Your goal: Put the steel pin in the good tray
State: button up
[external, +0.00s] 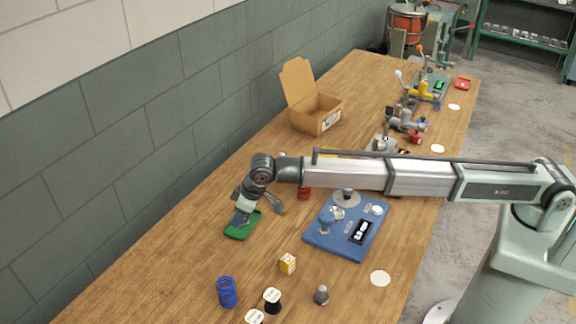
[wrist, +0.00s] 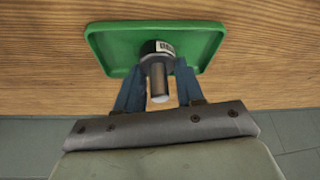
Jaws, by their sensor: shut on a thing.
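The steel pin (wrist: 159,76) is a grey cylinder with a wider collar that bears a small label. My gripper (wrist: 158,84) is shut on it, with one blue-grey finger on each side. The green tray (wrist: 110,45), which looks like the good tray, is a shallow rectangle directly beyond the pin in the wrist view. In the external view my gripper (external: 240,217) points down at the green tray (external: 247,231) near the wall side of the table. Whether the pin touches the tray floor I cannot tell. The pin is hardly visible in the external view.
A blue plate with a display (external: 335,246) lies right of the tray. A red spool (external: 304,193), yellow box (external: 288,264), blue spring (external: 227,292) and small grey part (external: 321,295) stand around.

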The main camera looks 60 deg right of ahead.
jog(key=shift+f, duration=0.15)
jog(key=o, duration=1.1)
jog(key=shift+o, duration=0.2)
jog(key=v, duration=1.2)
